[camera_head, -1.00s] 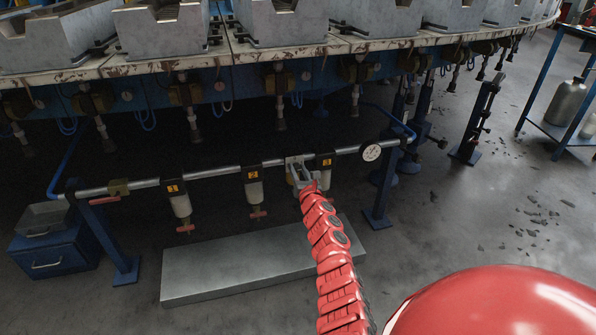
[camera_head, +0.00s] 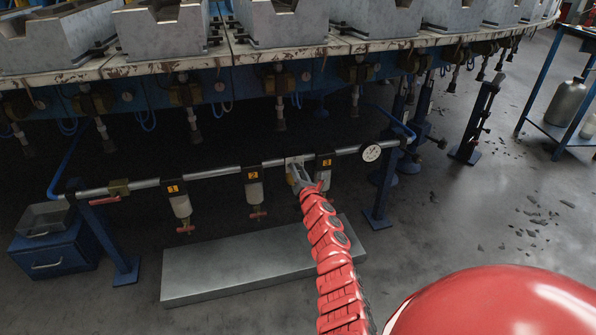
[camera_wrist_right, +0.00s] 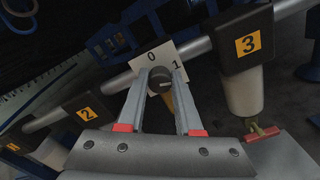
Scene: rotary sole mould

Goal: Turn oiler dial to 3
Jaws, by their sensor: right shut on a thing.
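The oiler dial is a dark round knob (camera_wrist_right: 160,80) on a pale plate (camera_wrist_right: 140,92) in the right wrist view. The plate shows 0 above the knob and 1 at its upper right; its lower part is hidden by my fingers. My right gripper (camera_wrist_right: 161,88) is shut on the knob, with one finger on each side. In the head view my right gripper (camera_head: 296,172) reaches the pipe between units 2 and 3, and hides most of the dial. The setting the knob points at is hard to read. My left gripper is not in view.
Oiler units 1 (camera_head: 181,205), 2 (camera_head: 254,191) and 3 (camera_head: 324,165) hang from the pipe (camera_head: 221,173), with a gauge (camera_head: 371,153) at its right. A grey slab (camera_head: 240,269) lies below. The mould carousel (camera_head: 160,62) overhangs behind. The right floor has debris.

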